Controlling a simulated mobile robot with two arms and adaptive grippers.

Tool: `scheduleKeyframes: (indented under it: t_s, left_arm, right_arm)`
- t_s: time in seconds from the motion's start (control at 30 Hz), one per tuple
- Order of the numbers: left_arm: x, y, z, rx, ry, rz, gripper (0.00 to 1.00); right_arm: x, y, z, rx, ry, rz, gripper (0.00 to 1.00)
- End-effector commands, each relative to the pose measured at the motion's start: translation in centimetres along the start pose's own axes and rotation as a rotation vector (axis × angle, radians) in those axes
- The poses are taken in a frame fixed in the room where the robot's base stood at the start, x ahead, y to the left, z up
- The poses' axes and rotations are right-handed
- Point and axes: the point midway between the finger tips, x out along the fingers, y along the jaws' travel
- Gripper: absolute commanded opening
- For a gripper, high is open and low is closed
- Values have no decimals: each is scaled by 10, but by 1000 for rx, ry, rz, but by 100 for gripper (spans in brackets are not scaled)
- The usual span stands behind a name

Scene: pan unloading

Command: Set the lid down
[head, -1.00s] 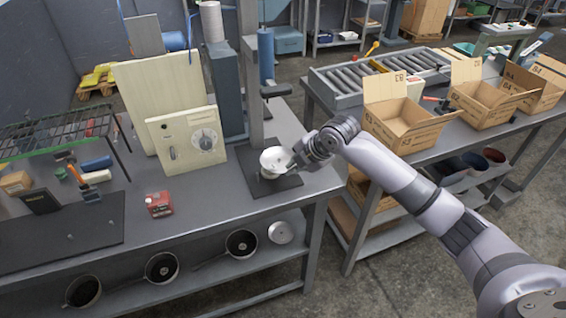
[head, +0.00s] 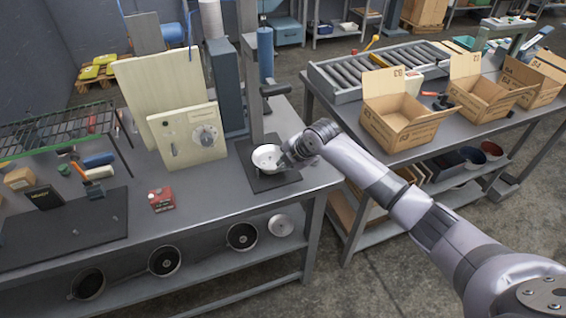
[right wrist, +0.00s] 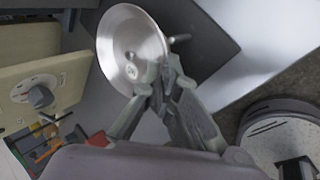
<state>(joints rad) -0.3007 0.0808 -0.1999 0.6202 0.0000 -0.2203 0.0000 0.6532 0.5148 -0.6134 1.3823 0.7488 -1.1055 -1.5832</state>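The lid (head: 266,157) is a round, pale metal disc over the dark plate (head: 262,182) at the right end of the left bench. In the right wrist view the lid (right wrist: 122,40) is tilted and shiny, with a short grey stub beside its right edge. My right gripper (head: 285,161) is at the lid's right side. In the right wrist view its fingertips (right wrist: 163,75) converge on the lid's lower right edge and look shut on it. I cannot tell whether the lid touches anything beneath it. My left gripper is not in view.
An upright post (head: 250,85) stands just behind the dark plate. A cream panel with a dial (head: 190,138) and a red box (head: 162,198) are to the left. Dark pans (head: 164,262) and a pale disc (head: 281,225) are on the shelf below. Open cartons (head: 402,115) stand on the right bench.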

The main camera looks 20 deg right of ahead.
Motion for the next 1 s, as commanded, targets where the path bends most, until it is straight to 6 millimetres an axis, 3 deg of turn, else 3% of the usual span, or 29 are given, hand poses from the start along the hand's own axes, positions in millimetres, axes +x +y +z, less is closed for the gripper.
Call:
scheduleKeyframes:
  t_s: [0.33,0.7,0.87,1.0]
  left_arm:
    - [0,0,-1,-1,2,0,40]
    - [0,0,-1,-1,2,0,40]
    - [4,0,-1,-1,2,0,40]
    - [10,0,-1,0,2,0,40]
  right_arm:
    - [0,0,0,0,0,-1,25]
    - [-5,1,1,0,-1,1,25]
    - [-25,1,1,-1,-1,3,25]
    - [-53,1,2,-2,-2,3,25]
